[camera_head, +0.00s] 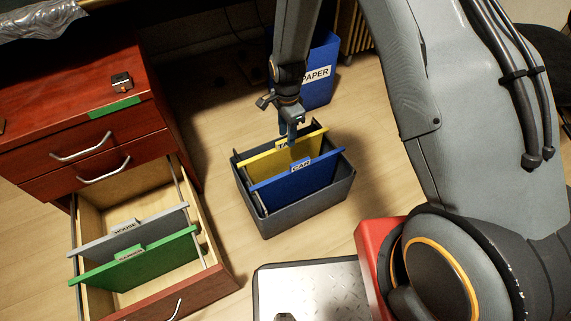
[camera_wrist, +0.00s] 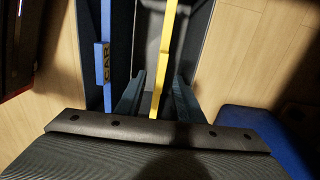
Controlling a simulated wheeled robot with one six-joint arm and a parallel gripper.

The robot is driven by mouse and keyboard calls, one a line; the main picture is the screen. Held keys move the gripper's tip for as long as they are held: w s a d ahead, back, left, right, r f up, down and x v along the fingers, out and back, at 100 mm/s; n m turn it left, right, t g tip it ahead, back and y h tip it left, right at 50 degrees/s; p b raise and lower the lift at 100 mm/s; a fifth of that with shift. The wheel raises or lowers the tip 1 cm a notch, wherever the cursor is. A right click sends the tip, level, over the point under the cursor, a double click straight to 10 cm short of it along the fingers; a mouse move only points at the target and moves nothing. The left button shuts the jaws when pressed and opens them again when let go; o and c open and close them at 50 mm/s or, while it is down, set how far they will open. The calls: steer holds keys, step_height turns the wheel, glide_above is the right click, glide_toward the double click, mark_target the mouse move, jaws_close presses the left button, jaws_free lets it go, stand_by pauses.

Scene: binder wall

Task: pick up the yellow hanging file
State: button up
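The yellow hanging file (camera_head: 258,164) hangs in a dark grey open bin (camera_head: 305,217) on the floor, behind a blue file (camera_head: 300,186) with a "CAR" tab. My gripper (camera_head: 291,136) points down at the yellow file's top edge and hides part of its tab. In the wrist view, my two fingers (camera_wrist: 157,97) stand on either side of the yellow file (camera_wrist: 167,45), with a gap on each side. The gripper is open. The blue file (camera_wrist: 106,55) is outside the fingers, to the left.
A red-brown cabinet (camera_head: 75,110) stands at the left. Its open drawer (camera_head: 140,185) holds a grey file (camera_head: 130,233) and a green file (camera_head: 140,262). A blue paper bin (camera_head: 322,80) stands behind the grey bin. Bare wooden floor lies between cabinet and bin.

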mark_target(285, 150)
steer(key=f+b, duration=0.1)
steer(key=f, duration=0.1)
steer(key=f+b, duration=0.1)
steer(key=f, duration=0.2)
steer(key=f+b, duration=0.1)
steer(key=f, duration=0.2)
steer(key=shift+a+f, duration=0.25)
steer(key=shift+a, duration=0.05)
jaws_close()
